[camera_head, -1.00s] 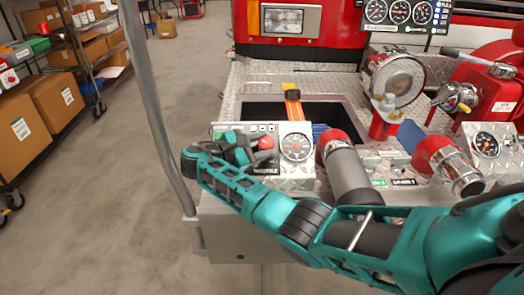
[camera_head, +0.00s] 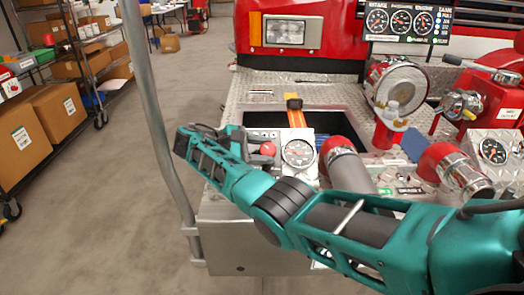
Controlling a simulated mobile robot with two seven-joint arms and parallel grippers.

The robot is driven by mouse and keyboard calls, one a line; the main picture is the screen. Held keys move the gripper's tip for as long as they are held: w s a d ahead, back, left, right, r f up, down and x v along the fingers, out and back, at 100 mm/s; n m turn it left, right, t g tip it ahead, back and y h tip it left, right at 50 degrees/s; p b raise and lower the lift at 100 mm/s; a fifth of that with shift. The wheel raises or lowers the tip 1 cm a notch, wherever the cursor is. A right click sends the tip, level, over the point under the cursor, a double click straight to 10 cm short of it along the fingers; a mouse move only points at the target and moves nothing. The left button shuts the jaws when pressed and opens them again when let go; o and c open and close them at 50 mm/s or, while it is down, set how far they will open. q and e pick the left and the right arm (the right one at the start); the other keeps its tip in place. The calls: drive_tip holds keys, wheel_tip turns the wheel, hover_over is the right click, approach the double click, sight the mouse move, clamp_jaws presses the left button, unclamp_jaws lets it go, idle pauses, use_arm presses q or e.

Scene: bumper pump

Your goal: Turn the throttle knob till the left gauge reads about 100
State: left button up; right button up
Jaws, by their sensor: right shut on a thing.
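The red throttle knob (camera_head: 268,150) is on the left metal panel, beside the left gauge (camera_head: 298,154), a round white dial. Its needle is too small to read. My right arm reaches in from the right, and my right gripper (camera_head: 261,152) is at the knob from its left side, shut on it. The wrist and fingers hide most of the panel left of the knob, and the forearm hides the panel's lower part. My left gripper is not in view.
A red-ended pipe (camera_head: 338,150) stands right of the gauge. A grey upright rail (camera_head: 160,125) is at left. Another gauge (camera_head: 492,150) is far right. A display of dials (camera_head: 402,22) is at the top. Boxes on shelving (camera_head: 48,110) are at far left.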

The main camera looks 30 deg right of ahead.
sight(263, 149)
drive_tip(key=shift+s, duration=0.1)
drive_tip(key=o, duration=0.8)
drive_tip(key=shift+d, duration=0.1)
drive_tip(key=shift+r, duration=0.1)
drive_tip(key=shift+r, duration=0.35)
use_arm(q)
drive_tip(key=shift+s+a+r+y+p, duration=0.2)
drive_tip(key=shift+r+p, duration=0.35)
drive_tip(key=shift+p, duration=0.4)
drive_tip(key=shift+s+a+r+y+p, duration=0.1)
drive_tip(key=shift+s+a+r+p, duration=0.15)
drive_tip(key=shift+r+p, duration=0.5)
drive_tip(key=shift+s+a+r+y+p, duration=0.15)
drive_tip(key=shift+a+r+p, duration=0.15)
drive_tip(key=shift+p, duration=0.85)
use_arm(e)
drive_tip(key=shift+r, duration=9.55)
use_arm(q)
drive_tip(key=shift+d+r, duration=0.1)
